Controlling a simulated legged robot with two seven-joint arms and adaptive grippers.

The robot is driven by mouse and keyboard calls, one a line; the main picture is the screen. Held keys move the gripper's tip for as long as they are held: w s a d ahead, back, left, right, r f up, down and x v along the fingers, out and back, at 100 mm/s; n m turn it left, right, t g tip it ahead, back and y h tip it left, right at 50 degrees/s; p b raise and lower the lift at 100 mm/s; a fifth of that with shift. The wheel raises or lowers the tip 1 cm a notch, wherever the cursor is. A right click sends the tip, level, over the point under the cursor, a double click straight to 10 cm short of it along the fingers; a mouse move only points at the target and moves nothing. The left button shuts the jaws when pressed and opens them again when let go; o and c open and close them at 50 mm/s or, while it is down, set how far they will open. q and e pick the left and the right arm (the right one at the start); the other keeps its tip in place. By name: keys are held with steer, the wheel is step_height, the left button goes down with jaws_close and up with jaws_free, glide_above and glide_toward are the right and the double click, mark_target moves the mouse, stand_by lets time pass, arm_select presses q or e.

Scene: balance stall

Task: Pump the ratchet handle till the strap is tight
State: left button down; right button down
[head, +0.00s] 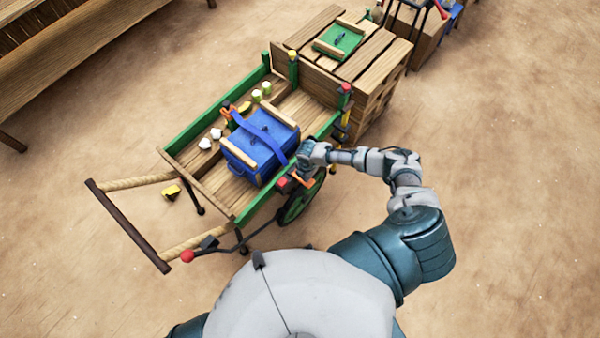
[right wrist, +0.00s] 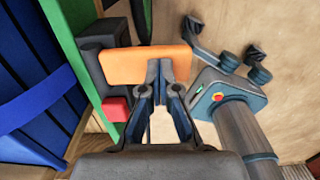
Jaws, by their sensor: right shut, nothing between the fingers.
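The ratchet's orange handle (right wrist: 145,65) crosses the upper middle of the right wrist view, beside a black body (right wrist: 98,68) and a red block (right wrist: 117,108). In the head view the red block (head: 283,183) shows at the cart's near side rail. My right gripper (right wrist: 159,76) is shut and empty, its fingertips at the orange handle's lower edge; I cannot tell if they press on it. In the head view it (head: 301,180) is partly hidden by its own wrist. The blue strap (head: 260,137) runs over a blue crate (head: 243,160). My left gripper is out of view.
The green-railed cart (head: 225,190) carries the crate, white lumps (head: 205,143) and small green-topped pieces (head: 257,95). Its rope-wrapped shafts end in a dark crossbar (head: 125,225). A wooden crate stack (head: 380,60) stands behind. A red-knobbed lever (head: 188,256) juts out in front.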

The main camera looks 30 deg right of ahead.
steer(key=shift+a+r+p, duration=0.15)
steer(key=shift+r+p, duration=0.25)
steer(key=shift+r, duration=0.1)
steer(key=shift+r+p, duration=0.8)
step_height(320, 180, up, 4)
steer(key=p, duration=0.4)
steer(key=shift+f, duration=0.15)
steer(key=shift+f+b, duration=2.8)
steer(key=shift+f, duration=0.45)
step_height(320, 180, up, 7)
steer(key=p, duration=0.6)
steer(key=shift+f, duration=0.15)
